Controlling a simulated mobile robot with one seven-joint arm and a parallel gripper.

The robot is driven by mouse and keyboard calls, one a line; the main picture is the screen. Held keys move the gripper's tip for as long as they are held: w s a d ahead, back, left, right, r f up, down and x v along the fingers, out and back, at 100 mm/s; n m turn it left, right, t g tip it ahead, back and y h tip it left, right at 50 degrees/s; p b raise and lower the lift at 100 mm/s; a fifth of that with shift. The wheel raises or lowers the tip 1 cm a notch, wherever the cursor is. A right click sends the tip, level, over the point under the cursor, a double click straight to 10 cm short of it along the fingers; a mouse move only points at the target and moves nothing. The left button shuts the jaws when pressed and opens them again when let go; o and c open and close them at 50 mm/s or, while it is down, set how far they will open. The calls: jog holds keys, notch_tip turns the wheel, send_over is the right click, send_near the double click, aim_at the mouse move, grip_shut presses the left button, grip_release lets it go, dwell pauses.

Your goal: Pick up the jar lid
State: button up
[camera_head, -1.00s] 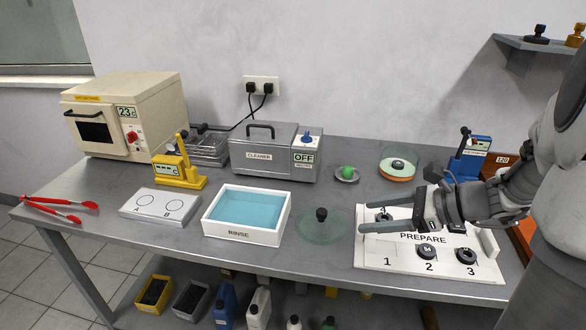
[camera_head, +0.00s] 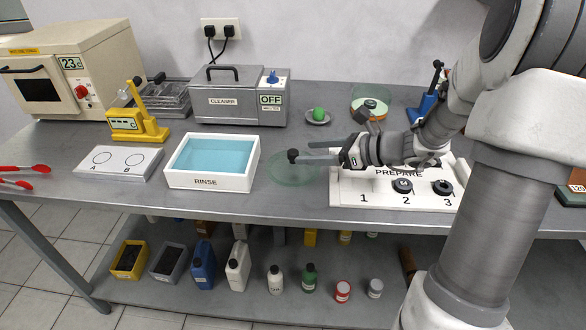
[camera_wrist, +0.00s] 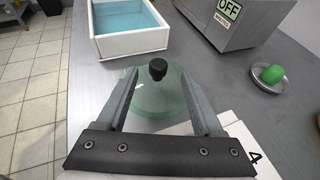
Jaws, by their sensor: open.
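The jar lid (camera_head: 284,173) is a clear greenish glass disc with a black knob, lying flat on the grey table between the rinse tray and the PREPARE board. It also shows in the wrist view (camera_wrist: 158,100), with its knob (camera_wrist: 157,69) centred between the fingers, about level with their tips or slightly beyond. My gripper (camera_head: 303,152) is open and nearly level, reaching left over the lid from the right. The wrist view shows the gripper (camera_wrist: 157,78) empty, with space on both sides of the knob. Whether the fingers are at knob height is unclear.
The white rinse tray (camera_head: 253,178) with blue liquid stands just left of the lid. The white PREPARE board (camera_head: 349,190) with black pucks lies under my arm. Behind are the cleaner (camera_head: 230,112), a green ball on a saucer (camera_head: 318,121) and a glass dish (camera_head: 358,99).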

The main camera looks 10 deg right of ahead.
aim_at(295, 152)
jog(key=shift+b+x, duration=0.85)
jog(key=shift+x, duration=1.9)
jog(key=shift+s+a+r, duration=0.1)
jog(key=shift+a+r, duration=0.05)
grip_shut()
